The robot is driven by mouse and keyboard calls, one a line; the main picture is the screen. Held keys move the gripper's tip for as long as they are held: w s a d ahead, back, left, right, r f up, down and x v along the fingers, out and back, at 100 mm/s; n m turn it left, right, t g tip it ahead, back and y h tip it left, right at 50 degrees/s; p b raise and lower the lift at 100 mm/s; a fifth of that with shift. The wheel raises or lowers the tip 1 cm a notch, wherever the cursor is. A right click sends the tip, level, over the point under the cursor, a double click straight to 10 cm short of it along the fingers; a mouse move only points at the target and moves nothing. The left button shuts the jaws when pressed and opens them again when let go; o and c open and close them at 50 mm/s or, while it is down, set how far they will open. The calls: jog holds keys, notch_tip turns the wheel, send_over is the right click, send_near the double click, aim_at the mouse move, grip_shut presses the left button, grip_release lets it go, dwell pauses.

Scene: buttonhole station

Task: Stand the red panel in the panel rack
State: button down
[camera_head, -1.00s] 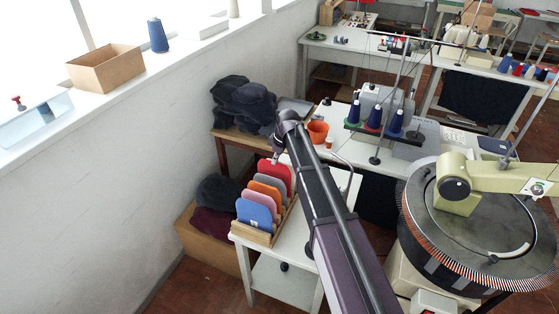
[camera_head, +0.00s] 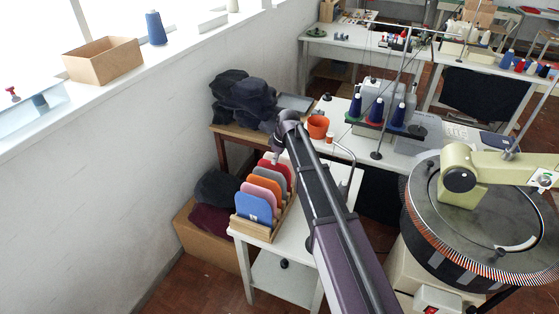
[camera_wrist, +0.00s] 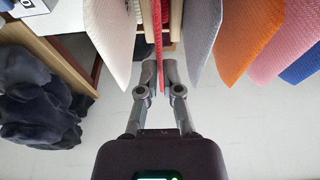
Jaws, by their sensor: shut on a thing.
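The red panel (camera_wrist: 158,42) shows edge-on as a thin strip in the wrist view, between a pale panel (camera_wrist: 108,32) and a grey panel (camera_wrist: 203,32). My gripper (camera_wrist: 161,78) is shut on its edge. In the head view the red panel (camera_head: 264,163) shows just behind the grey one, upright and mostly hidden. The wooden panel rack (camera_head: 262,232) stands on a small white table, with blue, pink, orange and grey panels upright in it. The red panel is in line with the row; whether its lower edge rests in a slot is hidden.
The grey, orange (camera_wrist: 248,40) and other panels stand close to the right of my gripper in the wrist view. Dark cloth (camera_head: 243,100) lies on a wooden table behind. An orange cup (camera_head: 318,127) and thread cones stand to the right.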

jog(key=c, duration=0.7)
grip_release()
jog(key=shift+w, duration=0.15)
